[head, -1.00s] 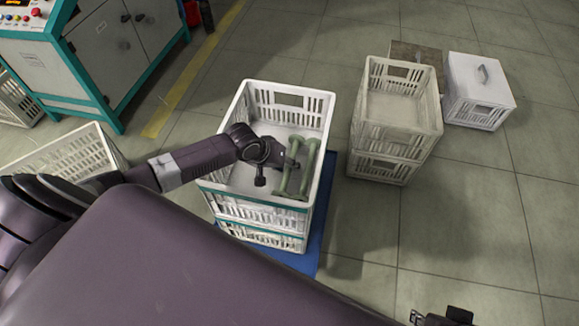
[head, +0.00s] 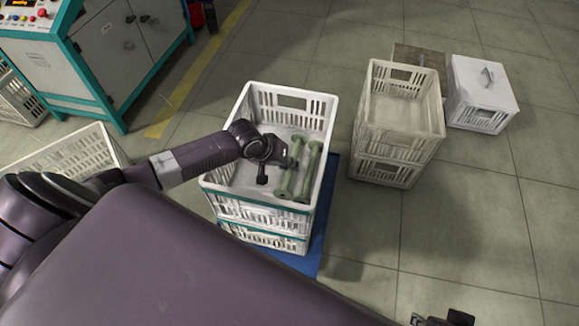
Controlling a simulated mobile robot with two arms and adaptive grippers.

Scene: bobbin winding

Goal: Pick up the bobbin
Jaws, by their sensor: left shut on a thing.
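Two green bobbins lie side by side in the right part of a white slotted crate (head: 318,110). The left bobbin (head: 287,184) is at my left gripper (head: 287,155), which reaches into the crate from the left and is shut on it. The right bobbin (head: 308,172) lies just beside it, free of the gripper. The fingertips are small and dark, so the exact contact is hard to see. A dark part at the bottom right edge looks like my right gripper (head: 450,318); it is mostly cut off.
The crate is stacked on another, on a blue base (head: 318,240). To the right stand stacked cream crates (head: 398,145) and a white lidded box (head: 483,95). A teal-framed machine cabinet (head: 110,60) is at upper left, another crate (head: 75,160) at left. Open floor lies at lower right.

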